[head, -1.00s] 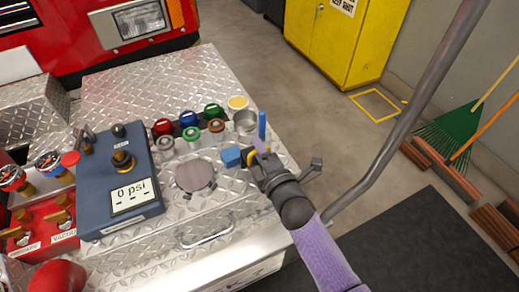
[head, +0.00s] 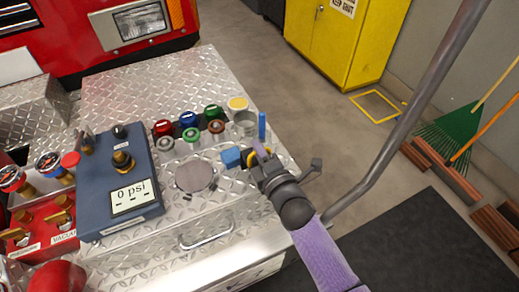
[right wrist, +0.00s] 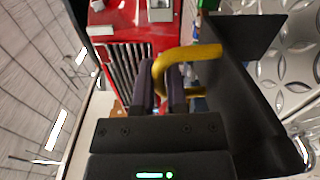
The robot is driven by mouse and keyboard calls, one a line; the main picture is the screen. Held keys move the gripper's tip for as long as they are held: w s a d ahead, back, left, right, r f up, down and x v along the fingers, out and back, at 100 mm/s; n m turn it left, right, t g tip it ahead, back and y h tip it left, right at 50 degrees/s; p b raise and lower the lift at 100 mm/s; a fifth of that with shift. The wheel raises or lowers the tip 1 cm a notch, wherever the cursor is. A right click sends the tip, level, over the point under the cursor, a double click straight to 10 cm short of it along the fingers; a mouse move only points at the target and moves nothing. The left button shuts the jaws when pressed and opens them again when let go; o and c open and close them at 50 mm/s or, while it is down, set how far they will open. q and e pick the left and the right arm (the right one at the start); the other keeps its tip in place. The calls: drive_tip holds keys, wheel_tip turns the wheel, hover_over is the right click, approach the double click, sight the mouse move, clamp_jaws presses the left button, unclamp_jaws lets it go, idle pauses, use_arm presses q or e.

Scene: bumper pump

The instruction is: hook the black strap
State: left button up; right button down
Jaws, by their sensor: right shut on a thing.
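My right gripper (head: 260,155) is over the right part of the diamond-plate panel top. In the right wrist view its two dark fingers (right wrist: 162,90) are closed around a yellow bent hook (right wrist: 188,58). Only a little of this yellow piece shows by the fingers in the head view (head: 252,164). A broad, flat black shape (right wrist: 243,75) runs down beside the hook in the right wrist view. I cannot tell whether it is the black strap or whether it joins the hook. No black strap can be clearly made out in the head view. My left gripper is not in view.
A blue block (head: 230,157) and an upright blue rod (head: 262,126) are close to my right gripper. Several coloured caps (head: 188,119) and a blue gauge box (head: 118,195) stand on the panel (head: 165,85). A grey pole (head: 418,100) rises at the right.

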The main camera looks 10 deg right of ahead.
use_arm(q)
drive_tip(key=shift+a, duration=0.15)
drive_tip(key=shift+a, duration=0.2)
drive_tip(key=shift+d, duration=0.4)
